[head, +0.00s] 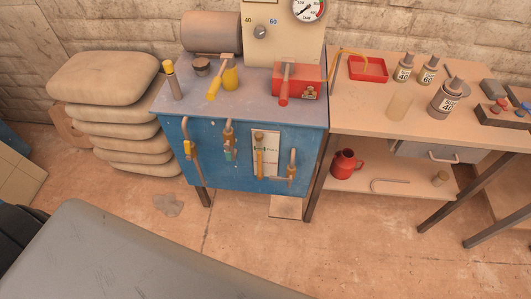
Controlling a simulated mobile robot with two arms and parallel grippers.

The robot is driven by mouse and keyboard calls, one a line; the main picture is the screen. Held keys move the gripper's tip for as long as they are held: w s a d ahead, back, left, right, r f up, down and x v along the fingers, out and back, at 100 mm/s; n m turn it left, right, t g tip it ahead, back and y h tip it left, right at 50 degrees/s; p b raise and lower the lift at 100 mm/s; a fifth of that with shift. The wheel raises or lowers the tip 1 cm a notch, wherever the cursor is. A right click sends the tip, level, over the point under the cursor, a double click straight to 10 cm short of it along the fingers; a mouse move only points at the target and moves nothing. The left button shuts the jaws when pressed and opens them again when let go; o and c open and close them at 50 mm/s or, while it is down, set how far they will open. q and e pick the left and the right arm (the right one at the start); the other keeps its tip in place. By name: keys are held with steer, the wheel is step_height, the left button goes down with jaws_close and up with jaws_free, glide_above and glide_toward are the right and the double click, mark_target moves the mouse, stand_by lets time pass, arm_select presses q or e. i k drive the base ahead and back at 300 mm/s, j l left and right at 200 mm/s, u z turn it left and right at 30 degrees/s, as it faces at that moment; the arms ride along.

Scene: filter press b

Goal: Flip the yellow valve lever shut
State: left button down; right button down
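A lever with a yellow grip (214,88) shows on top of the blue cabinet (207,166) in the head view. It points toward the front edge from a tan crosspiece behind it. A small yellow part (188,149) also sits on the left front pipe of the cabinet; its shape is too small to read well. I cannot tell from this view which of the two is the valve lever, or its valve's state. Neither of my grippers is in view.
Beside the yellow grip are a yellow cup-like part (231,78), a yellow-capped cylinder (173,80) and a red-tipped lever (285,86) by a red box (308,80). A tan bench (360,112) with bottles adjoins at right. Stacked sacks (103,78) stand left.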

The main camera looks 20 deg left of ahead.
mark_target(187, 144)
steer(key=u, duration=1.4)
steer(key=i+j, duration=0.1)
steer(key=j, duration=0.35)
steer(key=i+j, duration=0.1)
steer(key=j, duration=0.35)
steer(key=i+j, duration=0.1)
steer(key=j, duration=0.8)
steer(key=i+j, duration=0.15)
steer(key=j, duration=0.3)
steer(key=i+j, duration=0.1)
steer(key=j, duration=0.35)
steer(key=u, duration=0.05)
